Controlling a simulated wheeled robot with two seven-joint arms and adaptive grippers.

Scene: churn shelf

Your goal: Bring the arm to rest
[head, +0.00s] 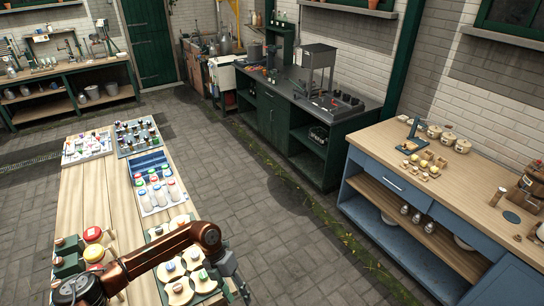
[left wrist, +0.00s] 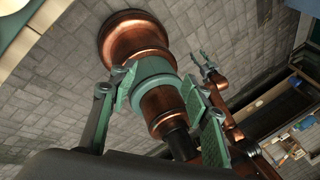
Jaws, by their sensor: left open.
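My left arm (head: 165,250) comes in from the lower left in the head view, a copper arm reaching over the front of the wooden table. Its left gripper (head: 238,288) hangs at the table's right edge, beside a tray of cream-coloured pieces, partly cut off by the frame. In the left wrist view the two green fingers (left wrist: 160,105) stand wide apart with nothing held between them. A copper and green part of my own body shows behind them. A small claw-like end on another copper arm (left wrist: 208,65), seemingly my right, shows there too small to judge.
The wooden table (head: 70,212) carries a tray of white bottles (head: 158,196), a tray of cream pieces (head: 178,290), red- and yellow-lidded jars (head: 94,253) and two racks at its far end. A blue counter (head: 400,188) stands at right. Paved floor (head: 270,230) lies clear between.

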